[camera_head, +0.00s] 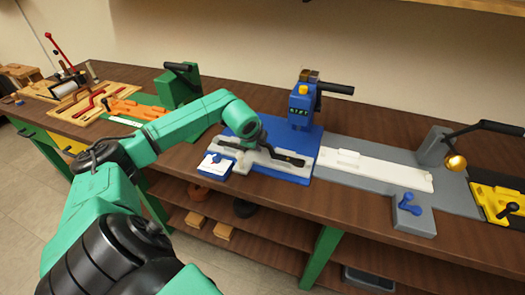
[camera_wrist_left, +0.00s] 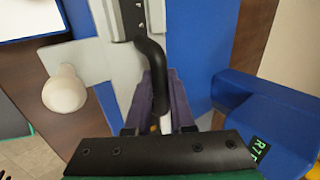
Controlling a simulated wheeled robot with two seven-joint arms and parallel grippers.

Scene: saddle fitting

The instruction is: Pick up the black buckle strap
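The black buckle strap (camera_head: 288,158) lies along the pale grey holder on the blue base plate in the head view. In the left wrist view, a black strap-like piece with a metal strip (camera_wrist_left: 137,20) runs down from the top edge, and its curved black end (camera_wrist_left: 157,75) lies between the fingers. My left gripper (camera_wrist_left: 163,98) is right over that end, with one dark purplish finger on each side. Whether the fingers press on it is unclear. My right gripper is out of view.
A blue press with a black handle (camera_head: 302,100) stands just behind the holder. A small white-topped blue tray (camera_head: 215,166) lies at its left. A grey fixture with a white strip (camera_head: 375,170) is to the right. Tools and a green clamp (camera_head: 178,88) stand further left.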

